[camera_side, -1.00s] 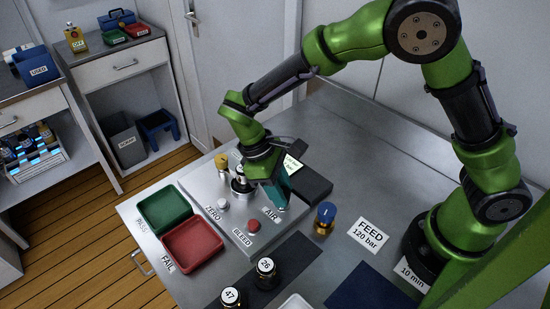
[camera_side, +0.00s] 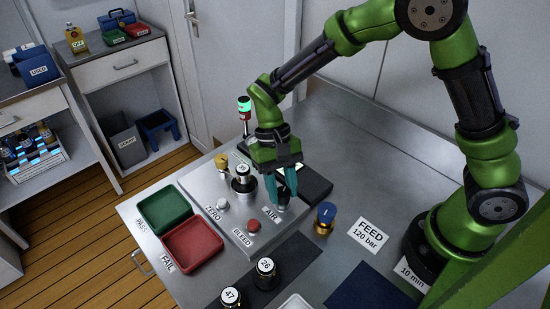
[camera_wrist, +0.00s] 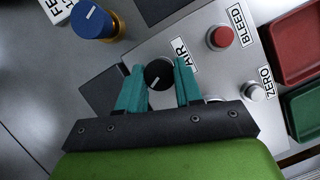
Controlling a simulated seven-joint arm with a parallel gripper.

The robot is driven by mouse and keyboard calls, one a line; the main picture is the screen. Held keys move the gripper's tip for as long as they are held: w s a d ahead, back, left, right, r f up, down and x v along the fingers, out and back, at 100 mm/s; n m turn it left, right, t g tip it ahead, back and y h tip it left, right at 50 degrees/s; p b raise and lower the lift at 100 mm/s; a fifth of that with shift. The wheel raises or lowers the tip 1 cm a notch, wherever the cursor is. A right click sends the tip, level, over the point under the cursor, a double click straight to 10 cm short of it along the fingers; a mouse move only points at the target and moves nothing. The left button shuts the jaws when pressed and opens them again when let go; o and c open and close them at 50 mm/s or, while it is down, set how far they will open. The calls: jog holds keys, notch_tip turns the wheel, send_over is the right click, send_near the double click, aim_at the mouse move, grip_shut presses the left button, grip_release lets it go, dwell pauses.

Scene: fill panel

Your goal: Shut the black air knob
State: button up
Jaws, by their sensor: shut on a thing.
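The black air knob (camera_wrist: 158,74) sits on the grey panel (camera_wrist: 200,50) beside the AIR label (camera_wrist: 184,56), with a white mark on its top. My gripper (camera_wrist: 157,80) has its two teal fingers on either side of the knob, shut on it. In the side view my gripper (camera_side: 284,198) points down at the front right part of the panel, and the fingers hide most of the knob (camera_side: 282,208).
The red BLEED button (camera_side: 254,225) and pale ZERO button (camera_side: 222,205) are close by on the panel. A blue-topped knob (camera_side: 325,213) stands to the right. Green (camera_side: 165,208) and red (camera_side: 193,243) trays lie left. Bottles 26 (camera_side: 265,271) and 47 (camera_side: 231,297) stand in front.

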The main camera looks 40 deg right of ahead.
jog(key=m+t+y, duration=0.1)
jog(key=m, duration=0.3)
jog(key=shift+d+m, duration=0.15)
jog(key=shift+m, duration=0.25)
jog(key=shift+y, duration=0.4)
jog(key=o, duration=1)
jog(key=shift+s, duration=0.1)
jog(key=shift+o, duration=0.2)
jog(key=v, duration=1.7)
jog(key=shift+s, duration=0.2)
